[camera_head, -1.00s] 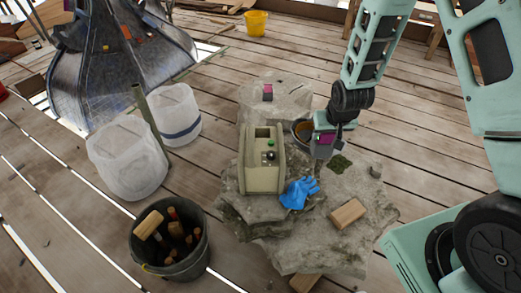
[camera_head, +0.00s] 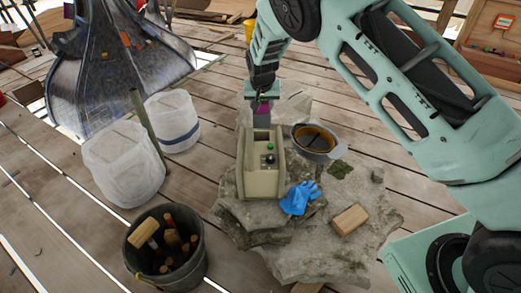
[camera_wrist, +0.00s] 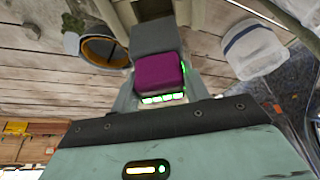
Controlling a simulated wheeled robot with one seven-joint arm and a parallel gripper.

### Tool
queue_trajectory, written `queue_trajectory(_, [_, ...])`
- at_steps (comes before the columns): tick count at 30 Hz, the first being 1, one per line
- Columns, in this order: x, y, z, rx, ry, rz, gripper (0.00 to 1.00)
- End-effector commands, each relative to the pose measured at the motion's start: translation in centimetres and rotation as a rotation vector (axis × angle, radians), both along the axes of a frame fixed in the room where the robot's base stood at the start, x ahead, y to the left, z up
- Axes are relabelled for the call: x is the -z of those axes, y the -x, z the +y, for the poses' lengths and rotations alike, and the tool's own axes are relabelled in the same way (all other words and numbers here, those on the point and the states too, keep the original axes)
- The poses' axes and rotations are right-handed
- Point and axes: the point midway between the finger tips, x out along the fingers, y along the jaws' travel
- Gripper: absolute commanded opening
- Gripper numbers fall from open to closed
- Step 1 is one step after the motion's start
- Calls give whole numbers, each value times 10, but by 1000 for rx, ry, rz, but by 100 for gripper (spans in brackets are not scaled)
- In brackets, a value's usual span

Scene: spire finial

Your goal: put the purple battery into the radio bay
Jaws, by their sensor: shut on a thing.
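My gripper (camera_head: 263,103) is shut on the purple battery (camera_head: 262,113), just behind the radio in the head view. In the wrist view the purple battery (camera_wrist: 158,72) shows a bright purple face against a dark grey body. The radio (camera_head: 262,178) is a beige box with raised side walls, a green knob and a black knob, standing on a stone block. The battery appears above the radio's far end; I cannot tell whether they touch. The inside of the bay is mostly hidden.
A pot of brown stuff (camera_head: 316,140) stands to the right of the radio. A blue glove (camera_head: 299,198) and a wooden block (camera_head: 349,219) lie in front on the stone (camera_head: 310,240). White tubs (camera_head: 123,165) and a bucket of tools (camera_head: 167,270) stand at left.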

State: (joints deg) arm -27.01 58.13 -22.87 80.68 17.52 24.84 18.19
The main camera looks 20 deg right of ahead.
Motion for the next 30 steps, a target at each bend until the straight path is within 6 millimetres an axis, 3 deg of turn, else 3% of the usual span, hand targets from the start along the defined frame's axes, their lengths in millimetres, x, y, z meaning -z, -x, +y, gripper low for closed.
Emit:
queue_trajectory(5, [13, -3, 5, -3, -2, -4, 15])
queue_trajectory(15, [14, 3, 6, -4, -1, -1, 15])
queue_trajectory(24, [62, 4, 5, -2, 0, 0, 15])
queue_trajectory(30, [81, 3, 5, -3, -1, -1, 15])
